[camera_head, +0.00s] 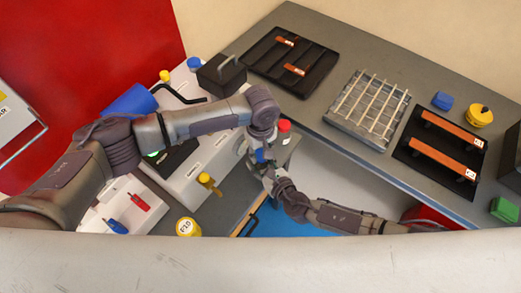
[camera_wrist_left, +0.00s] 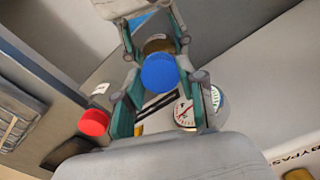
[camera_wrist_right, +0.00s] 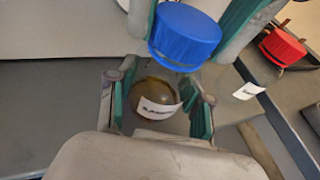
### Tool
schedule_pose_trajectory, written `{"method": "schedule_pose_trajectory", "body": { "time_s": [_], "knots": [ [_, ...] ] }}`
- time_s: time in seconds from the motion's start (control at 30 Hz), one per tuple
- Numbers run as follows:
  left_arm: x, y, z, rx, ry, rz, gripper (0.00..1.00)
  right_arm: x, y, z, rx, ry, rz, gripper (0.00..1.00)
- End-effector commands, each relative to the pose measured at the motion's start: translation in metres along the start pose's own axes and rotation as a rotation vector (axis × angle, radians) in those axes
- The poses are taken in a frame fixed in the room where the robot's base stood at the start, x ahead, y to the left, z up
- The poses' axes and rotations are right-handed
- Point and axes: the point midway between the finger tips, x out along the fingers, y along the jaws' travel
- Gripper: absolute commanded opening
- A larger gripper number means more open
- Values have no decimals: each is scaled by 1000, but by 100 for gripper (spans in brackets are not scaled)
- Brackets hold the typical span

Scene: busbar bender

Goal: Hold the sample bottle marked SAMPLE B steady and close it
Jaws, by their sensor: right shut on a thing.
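A blue cap (camera_wrist_right: 185,37) lies between the fingers of my left gripper (camera_head: 259,150). It also shows in the left wrist view (camera_wrist_left: 159,72). Both pads are close to its sides; I cannot tell whether they touch it. My right gripper (camera_head: 270,173) is shut on a brownish round bottle (camera_wrist_right: 158,92) with a white label, too small to read fully. The cap is over the bottle's upper end, a little off to the right in the right wrist view. Whether it touches the bottle's neck is unclear.
A red-capped bottle (camera_wrist_right: 283,45) with a white label stands close beside the grippers. A pale machine with a gauge (camera_wrist_left: 186,112) is near my left gripper. A grey bench (camera_head: 330,140) with trays and a rack runs along the right.

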Motion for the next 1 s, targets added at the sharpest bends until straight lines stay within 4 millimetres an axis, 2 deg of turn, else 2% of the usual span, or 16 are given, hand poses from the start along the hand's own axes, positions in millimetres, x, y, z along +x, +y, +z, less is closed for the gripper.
{"method": "schedule_pose_trajectory", "body": {
  "time_s": [0.03, 0.1, 0.23, 0.37, 1.0],
  "knots": [
    [0, 0, 0, 0, 0, 0, 10, 0, 0, 0, 0, -1, 0, 0],
    [0, 0, 0, 0, 0, 0, 0, 0, 0, 0, 0, -1, 0, 0],
    [0, 0, 0, 28, 0, 0, 0, 0, 0, 0, 0, -1, 0, 0],
    [0, 0, 0, 197, 0, 1, 0, 0, 0, 0, 0, -1, 0, 0],
    [1, 0, -1, 1636, 0, -2, 0, 0, 0, 0, 0, 0, 0, 0]
  ]
}}
